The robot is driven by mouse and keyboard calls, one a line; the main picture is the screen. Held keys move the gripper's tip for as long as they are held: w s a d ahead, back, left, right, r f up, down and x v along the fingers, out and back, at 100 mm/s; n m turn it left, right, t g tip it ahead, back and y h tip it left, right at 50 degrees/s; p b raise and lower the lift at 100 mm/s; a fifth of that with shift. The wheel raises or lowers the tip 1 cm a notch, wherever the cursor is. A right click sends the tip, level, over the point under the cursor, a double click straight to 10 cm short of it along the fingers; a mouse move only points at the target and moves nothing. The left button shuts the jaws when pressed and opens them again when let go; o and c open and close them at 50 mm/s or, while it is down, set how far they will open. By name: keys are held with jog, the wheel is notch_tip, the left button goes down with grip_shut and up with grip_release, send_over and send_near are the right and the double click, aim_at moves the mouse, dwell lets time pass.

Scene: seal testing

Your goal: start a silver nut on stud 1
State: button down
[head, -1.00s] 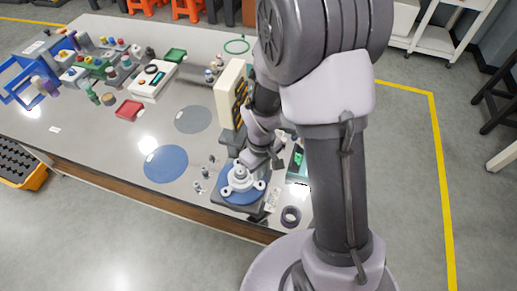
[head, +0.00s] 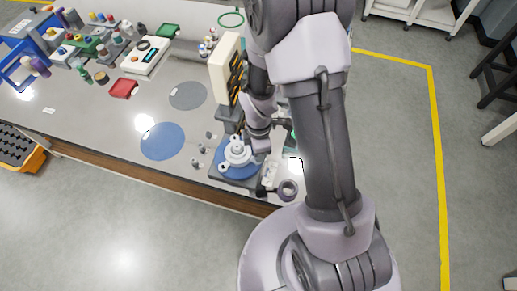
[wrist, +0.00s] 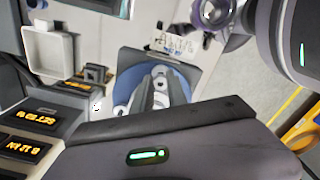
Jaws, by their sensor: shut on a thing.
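The white flanged fitting (head: 238,156) stands on a round blue pad (head: 240,172) near the table's front edge. In the wrist view, part of the fitting (wrist: 160,72) and the blue pad (wrist: 122,90) show beyond my fingers. My gripper (wrist: 158,92) is shut, with its fingertips close together over the fitting. The held piece, apparently a silver nut, is small and mostly hidden between the fingertips. I cannot tell whether it touches a stud, or which stud is stud 1. In the head view, my gripper (head: 256,149) is close beside the fitting at its right.
A tall cream instrument (head: 224,68) stands behind the fitting; lit readouts (wrist: 30,118) show in the wrist view. Small silver pieces (head: 201,148) lie left of the fitting. A blue disc (head: 162,141) lies farther left.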

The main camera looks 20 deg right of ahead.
jog(key=shift+f+b, duration=0.4)
jog(key=shift+f, duration=0.05)
dwell(0.8)
jog(key=m+b, duration=0.1)
jog(key=m, duration=0.2)
jog(key=shift+s+m, duration=0.15)
jog(key=shift+m, duration=0.25)
jog(key=shift+s+a+m+b, duration=0.1)
jog(key=shift+m+b, duration=0.75)
jog(key=shift+m, duration=1.15)
